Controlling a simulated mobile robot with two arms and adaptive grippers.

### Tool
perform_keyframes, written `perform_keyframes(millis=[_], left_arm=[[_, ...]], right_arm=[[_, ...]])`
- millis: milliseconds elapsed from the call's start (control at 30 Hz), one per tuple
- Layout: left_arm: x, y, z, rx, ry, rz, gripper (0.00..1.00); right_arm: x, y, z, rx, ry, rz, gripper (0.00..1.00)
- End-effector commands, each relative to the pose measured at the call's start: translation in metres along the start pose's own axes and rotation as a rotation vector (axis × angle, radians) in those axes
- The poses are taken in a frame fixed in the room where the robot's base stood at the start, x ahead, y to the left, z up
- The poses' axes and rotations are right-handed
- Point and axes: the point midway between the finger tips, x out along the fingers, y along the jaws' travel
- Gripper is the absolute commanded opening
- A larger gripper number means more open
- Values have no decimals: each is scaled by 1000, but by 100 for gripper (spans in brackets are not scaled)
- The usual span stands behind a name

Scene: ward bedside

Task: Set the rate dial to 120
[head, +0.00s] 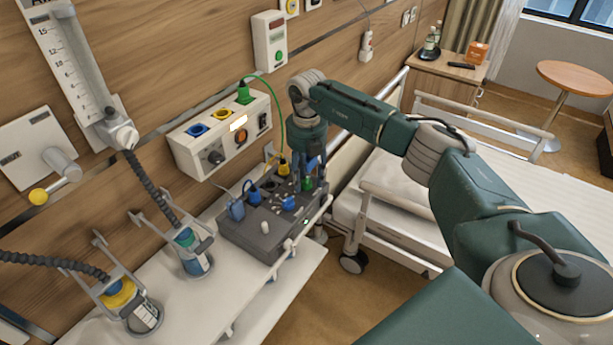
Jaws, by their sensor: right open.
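A dark grey box (272,236) sits on the white shelf and carries several knobs and plugs on its top. One blue knob (288,203) is near the middle of that top, with white marks around it. I cannot read any numbers, so I cannot tell where a dial points or which knob is the rate dial. My right gripper (307,178) points down over the far right part of the box, next to a green part (307,185). It is open; its fingers are small and partly hidden, and I cannot tell whether they touch anything. My left gripper is out of view.
A wall panel (185,150) with coloured sockets is behind the box, and a green hose (278,110) loops down from it. Two bottles in holders (195,262) (140,312) stand at left. The bed (390,185) is right of the shelf (240,300).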

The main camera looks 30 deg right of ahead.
Motion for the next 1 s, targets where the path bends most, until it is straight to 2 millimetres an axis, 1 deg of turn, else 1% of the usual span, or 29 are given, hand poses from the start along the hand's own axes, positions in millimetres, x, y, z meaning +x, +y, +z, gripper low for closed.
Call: perform_keyframes(millis=[167,400,500,600,733,1000], left_arm=[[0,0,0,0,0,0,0],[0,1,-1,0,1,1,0],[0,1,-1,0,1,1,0],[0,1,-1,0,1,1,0],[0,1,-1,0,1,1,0],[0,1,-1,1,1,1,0]], right_arm=[[-21,1,1,0,-3,3,45],[-73,1,1,1,-4,4,45],[-92,1,1,1,-4,3,45],[-106,1,1,1,-3,3,45],[-117,0,1,1,-2,2,45],[-120,0,0,1,-1,2,45]])
